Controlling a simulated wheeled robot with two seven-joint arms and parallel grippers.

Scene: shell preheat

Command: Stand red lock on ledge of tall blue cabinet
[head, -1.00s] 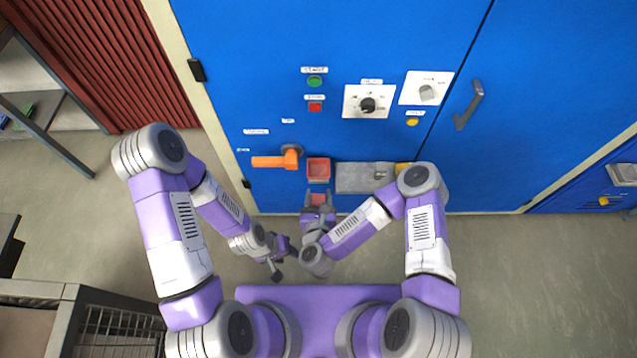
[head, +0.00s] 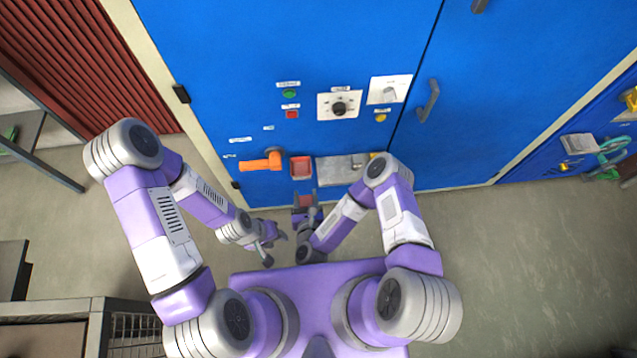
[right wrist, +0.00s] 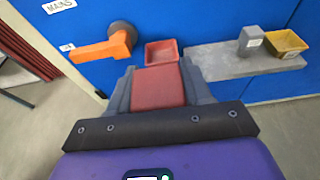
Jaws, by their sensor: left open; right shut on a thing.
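The tall blue cabinet (head: 330,60) fills the back, its grey ledge (head: 335,170) low on its front; the ledge also shows in the right wrist view (right wrist: 212,66). My right gripper (head: 305,206) is shut on the red lock (right wrist: 158,88), which appears as a red block between the fingers. In the head view the lock (head: 305,199) is small and partly hidden by the gripper. It is in front of the cabinet, left of the ledge and nearer to me than the red tray. My left gripper (head: 268,252) is open and empty, lower and to the left.
A red open tray (right wrist: 162,52) is on the cabinet left of the ledge. An orange handle (right wrist: 103,48) sticks out left of it.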

